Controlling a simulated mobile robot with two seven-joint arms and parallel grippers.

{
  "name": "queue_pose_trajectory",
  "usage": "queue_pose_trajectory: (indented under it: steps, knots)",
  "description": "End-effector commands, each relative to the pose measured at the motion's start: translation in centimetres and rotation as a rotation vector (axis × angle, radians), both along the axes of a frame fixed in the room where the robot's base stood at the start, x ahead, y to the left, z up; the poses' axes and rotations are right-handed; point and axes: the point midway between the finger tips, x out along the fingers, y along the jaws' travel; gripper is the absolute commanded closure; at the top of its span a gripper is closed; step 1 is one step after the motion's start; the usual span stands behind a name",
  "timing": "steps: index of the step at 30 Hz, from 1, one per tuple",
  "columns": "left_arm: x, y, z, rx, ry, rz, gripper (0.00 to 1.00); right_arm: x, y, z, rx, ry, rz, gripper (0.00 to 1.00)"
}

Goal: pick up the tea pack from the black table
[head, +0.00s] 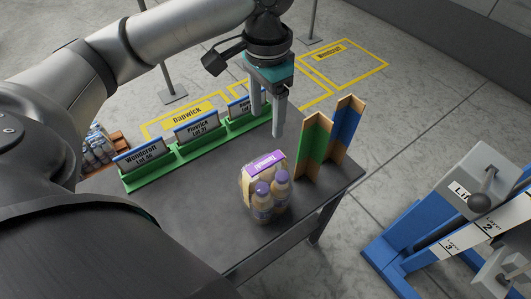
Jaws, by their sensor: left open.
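The tea pack (247,188) is a clear-wrapped bundle of bottles with purple caps and a purple label on top. It stands on the black table (205,220), near the middle of the visible top. My left gripper (267,123) hangs above and behind the pack in the picture, pointing down. Its two grey fingers are apart with nothing between them, and it does not appear to touch the pack. My right gripper is out of view.
A green rack (160,173) with name cards runs along the table's far edge. Green (312,147) and blue (345,128) angled boards stand right of the pack. A blue lift stand (400,240) with a lever is at the right. Clear tabletop lies left of the pack.

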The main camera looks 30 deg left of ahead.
Motion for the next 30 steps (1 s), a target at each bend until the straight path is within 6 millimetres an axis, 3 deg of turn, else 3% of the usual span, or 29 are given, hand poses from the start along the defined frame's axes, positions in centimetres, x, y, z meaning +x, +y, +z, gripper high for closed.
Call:
queue_pose_trajectory:
  steps: [12,21,30]
  knots:
    - [-0.1,0.0,-8.0,0.000,0.003,-0.001,0.30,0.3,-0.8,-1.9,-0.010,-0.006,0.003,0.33]
    - [-0.1,0.0,-10.4,0.000,0.001,-0.001,0.30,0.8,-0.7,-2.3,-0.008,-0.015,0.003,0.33]
    - [-0.3,-0.1,-14.6,0.001,0.002,-0.002,0.30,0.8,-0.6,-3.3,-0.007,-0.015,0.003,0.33]
